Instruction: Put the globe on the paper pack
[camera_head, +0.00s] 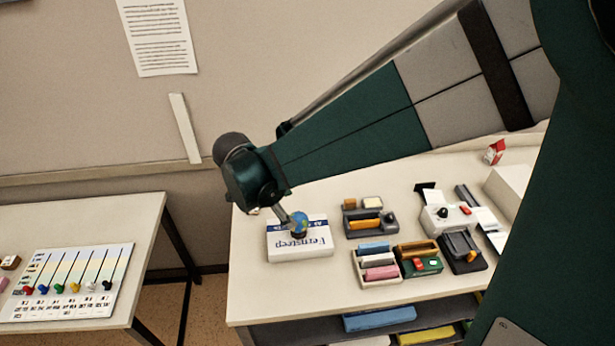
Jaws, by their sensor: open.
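The small blue and green globe (299,219) stands on top of the white and blue paper pack (290,251), near the pack's upper middle. The pack lies flat on the right table near its left edge. My gripper (289,217) is open at the end of my green and grey arm, just beside and above the globe. The arm's wrist hides part of the gripper, so I cannot tell whether a finger touches the globe.
Right of the pack stand several small organisers (376,265) and a white device (447,217). A left table (125,215) holds a board with coloured pegs (70,282). A gap separates the tables. The shelf below holds coloured items (380,319).

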